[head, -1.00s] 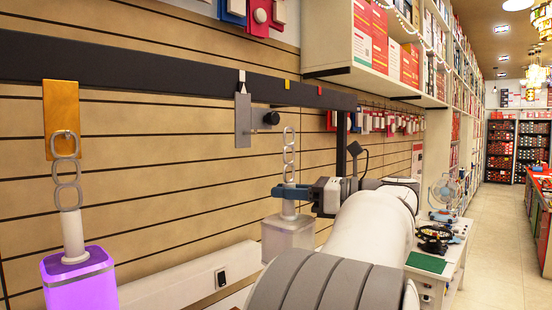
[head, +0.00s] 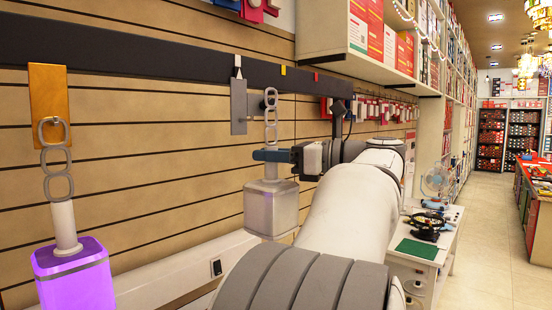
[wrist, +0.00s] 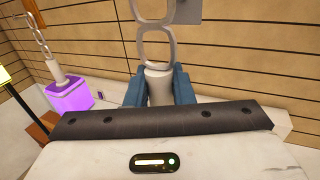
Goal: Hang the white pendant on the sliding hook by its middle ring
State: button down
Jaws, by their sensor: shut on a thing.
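The white pendant (head: 270,210) has a pale block body, a neck and a stack of rings (head: 271,116) above it. My gripper (head: 270,156) is shut on the pendant's neck (wrist: 158,86), seen between the blue fingers in the wrist view. The pendant is upright and held in the air. The sliding hook (head: 238,106) is a grey plate on the dark rail, with a white pointer on top. The plate's corner also shows in the wrist view (wrist: 188,10).
A purple glowing pendant (head: 77,280) hangs by its rings at an orange plate (head: 48,105) on the left. The dark rail (head: 150,64) has yellow and red marks right of the hook. A work table (head: 425,245) with a fan stands at the right.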

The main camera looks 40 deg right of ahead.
jog(key=shift+w+a, duration=0.1)
jog(key=shift+w, duration=1.1)
jog(key=shift+r, duration=0.1)
jog(key=shift+w+p, duration=0.4)
jog(key=shift+p, duration=0.2)
jog(key=shift+w, duration=0.25)
jog(key=shift+w+a+p, duration=0.15)
jog(key=shift+w+p, duration=0.4)
jog(key=shift+w, duration=0.6)
